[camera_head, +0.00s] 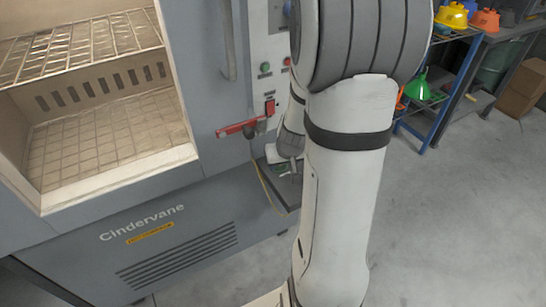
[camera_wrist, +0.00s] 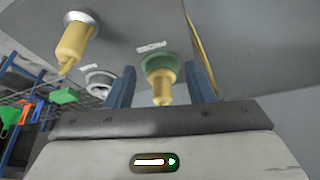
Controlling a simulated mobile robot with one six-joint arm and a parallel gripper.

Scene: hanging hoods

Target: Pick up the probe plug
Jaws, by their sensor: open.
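In the wrist view, a yellow plug-like piece (camera_wrist: 162,88) with a green collar (camera_wrist: 160,64) sits on a grey surface, between the two blue fingers of my gripper (camera_wrist: 161,88). The fingers are open, one on each side of it, with visible gaps; I cannot tell whether it is within their reach. A second yellow piece (camera_wrist: 75,42) with a pale metal ring stands to the upper left, outside the fingers. A white-ringed round fitting (camera_wrist: 100,82) is left of the left finger.
The grey oven-like cabinet (camera_head: 190,225) stands open at left, with a wire rack (camera_head: 85,45). A red bar (camera_head: 243,126) sticks out from its control panel, above a small dark shelf (camera_head: 285,190). A blue rack (camera_head: 440,110) holds coloured items behind.

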